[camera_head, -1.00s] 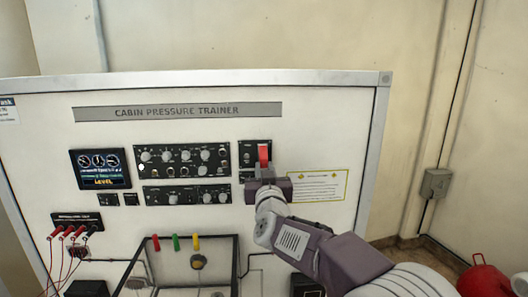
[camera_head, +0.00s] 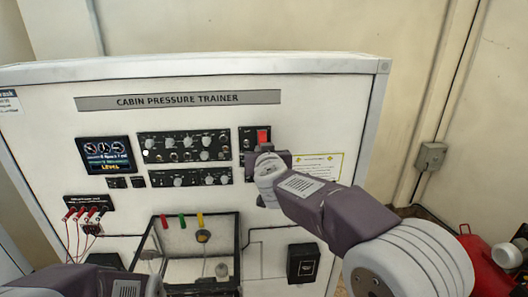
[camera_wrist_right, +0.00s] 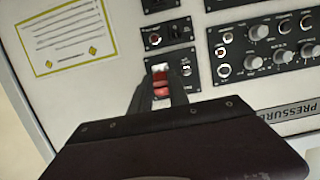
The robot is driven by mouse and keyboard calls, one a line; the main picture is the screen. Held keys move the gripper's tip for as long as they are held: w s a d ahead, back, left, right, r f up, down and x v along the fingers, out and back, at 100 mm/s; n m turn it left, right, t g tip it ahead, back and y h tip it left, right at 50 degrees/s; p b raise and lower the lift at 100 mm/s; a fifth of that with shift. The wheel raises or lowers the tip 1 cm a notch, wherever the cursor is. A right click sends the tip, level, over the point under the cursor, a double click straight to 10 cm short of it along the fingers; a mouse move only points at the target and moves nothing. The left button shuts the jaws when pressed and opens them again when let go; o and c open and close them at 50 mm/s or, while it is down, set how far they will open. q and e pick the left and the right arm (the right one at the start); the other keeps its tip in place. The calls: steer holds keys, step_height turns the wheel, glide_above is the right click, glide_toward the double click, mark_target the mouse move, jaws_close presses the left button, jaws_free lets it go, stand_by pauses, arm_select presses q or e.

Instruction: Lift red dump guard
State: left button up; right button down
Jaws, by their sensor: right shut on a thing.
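The red dump guard (camera_head: 263,136) sits on a small black switch plate at the upper right of the trainer panel. In the right wrist view the red guard (camera_wrist_right: 161,82) lies between the two dark fingers, with a pale part at its top end. My right gripper (camera_head: 265,150) is at the guard from below, and its fingers (camera_wrist_right: 160,88) are shut on it. How far the guard is tilted is hard to tell. Part of my left arm shows at the bottom left of the head view, but its gripper is not visible.
Knob panels (camera_head: 184,147) and a lit screen (camera_head: 106,155) lie left of the guard. A yellow-cornered notice (camera_head: 318,168) is to its right. A clear-fronted box (camera_head: 238,245) and a black box (camera_head: 303,262) are below. A red tank (camera_head: 480,250) stands at right.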

steer(key=shift+r, duration=0.3)
steer(key=c, duration=1.3)
jaws_free()
steer(key=shift+f, duration=0.1)
steer(key=shift+s, duration=0.15)
